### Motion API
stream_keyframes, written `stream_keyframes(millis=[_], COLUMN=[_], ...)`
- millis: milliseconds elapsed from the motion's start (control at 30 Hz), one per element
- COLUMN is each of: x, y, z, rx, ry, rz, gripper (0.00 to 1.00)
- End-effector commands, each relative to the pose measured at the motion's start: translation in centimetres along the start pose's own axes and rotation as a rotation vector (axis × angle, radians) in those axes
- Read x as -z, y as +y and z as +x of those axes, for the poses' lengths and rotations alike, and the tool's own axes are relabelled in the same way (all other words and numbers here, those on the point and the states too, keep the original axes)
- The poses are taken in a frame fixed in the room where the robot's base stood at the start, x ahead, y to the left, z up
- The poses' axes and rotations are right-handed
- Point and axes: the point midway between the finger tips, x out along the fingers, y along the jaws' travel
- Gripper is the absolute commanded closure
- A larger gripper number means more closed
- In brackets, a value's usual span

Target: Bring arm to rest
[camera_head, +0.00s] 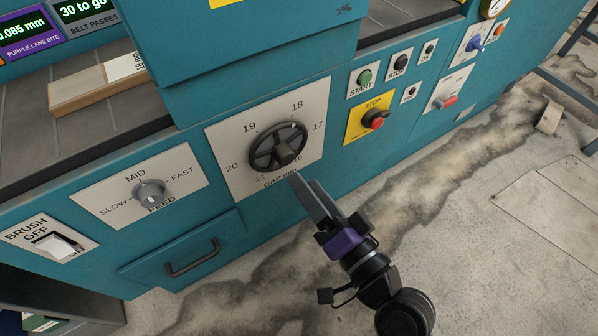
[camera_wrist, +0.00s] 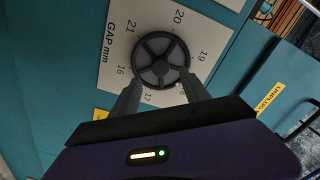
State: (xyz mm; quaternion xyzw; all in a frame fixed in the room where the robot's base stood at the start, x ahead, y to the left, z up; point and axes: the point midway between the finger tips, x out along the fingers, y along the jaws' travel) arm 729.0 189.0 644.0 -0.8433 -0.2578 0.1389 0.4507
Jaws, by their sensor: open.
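My gripper (camera_head: 306,192) is in front of the teal machine, just below and close to the black gap handwheel (camera_head: 278,147). In the wrist view my gripper (camera_wrist: 163,92) shows two grey fingers spread apart, with the handwheel (camera_wrist: 160,58) seen beyond and between them. The fingers hold nothing that I can see. Whether a fingertip touches the wheel cannot be told. The wheel sits on a white plate (camera_head: 222,150) marked "GAP mm" with numbers around it. My arm reaches in from the lower right of the head view.
The feed knob (camera_head: 149,193), brush switch (camera_head: 55,245) and a drawer handle (camera_head: 193,258) are left of my gripper. A red stop button (camera_head: 374,118) and a green start button (camera_head: 365,77) are at upper right. A wooden block (camera_head: 92,88) lies on the belt. Stained floor at right is largely clear.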

Motion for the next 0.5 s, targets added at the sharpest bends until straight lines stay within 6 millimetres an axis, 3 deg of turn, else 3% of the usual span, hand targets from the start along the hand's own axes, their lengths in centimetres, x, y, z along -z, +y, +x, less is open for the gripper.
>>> stream_keyframes(millis=[167,500], x=[-0.07,0.00], y=[0.00,-0.04], z=[-1.32,-1.45], rx=[0.000,0.001], ry=[-0.001,0.000], rz=[0.001,0.000], gripper=[0.46,0.46])
